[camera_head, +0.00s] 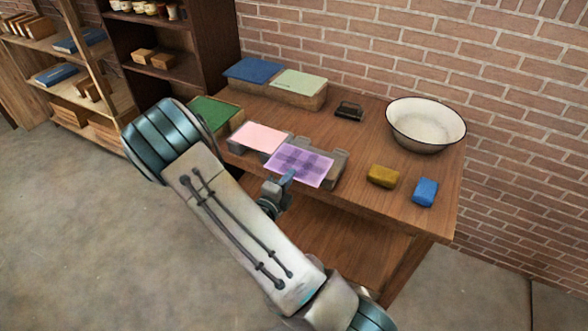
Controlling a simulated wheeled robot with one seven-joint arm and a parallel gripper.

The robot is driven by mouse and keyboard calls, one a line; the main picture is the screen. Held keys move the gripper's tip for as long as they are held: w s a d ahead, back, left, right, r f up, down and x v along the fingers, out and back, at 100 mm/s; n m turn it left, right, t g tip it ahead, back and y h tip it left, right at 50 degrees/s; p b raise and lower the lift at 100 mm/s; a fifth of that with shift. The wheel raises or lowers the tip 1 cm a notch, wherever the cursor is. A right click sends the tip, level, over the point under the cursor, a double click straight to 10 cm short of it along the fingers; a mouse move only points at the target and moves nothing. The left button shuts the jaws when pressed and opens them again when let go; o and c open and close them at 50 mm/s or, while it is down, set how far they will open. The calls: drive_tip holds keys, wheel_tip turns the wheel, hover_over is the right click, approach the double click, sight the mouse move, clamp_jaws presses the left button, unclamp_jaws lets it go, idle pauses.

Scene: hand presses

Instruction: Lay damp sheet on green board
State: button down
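A purple sheet (304,168) with a darker grid pattern lies over a grey block at the table's front edge. A plain pink sheet (262,137) lies on a block just left of it. I cannot tell by look which sheet is damp. A dark green board (212,111) sits on a block at the table's left end; my arm hides part of it. A pale green panel (299,83) lies on the rear block. My gripper (287,178) is at the front edge of the purple sheet, seemingly touching it. Whether its fingers are shut is too small to tell.
A blue panel (253,70) lies beside the pale green one. A dark stamp-like object (348,111), a white bowl (427,125), a yellow block (382,176) and a blue block (425,192) stand on the wooden table (372,143). Shelves (165,72) stand at left; a brick wall is behind.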

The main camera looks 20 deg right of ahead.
drive_tip(key=p+v, duration=0.2)
drive_tip(key=v, duration=0.9)
drive_tip(key=shift+s, duration=0.15)
idle(0.3)
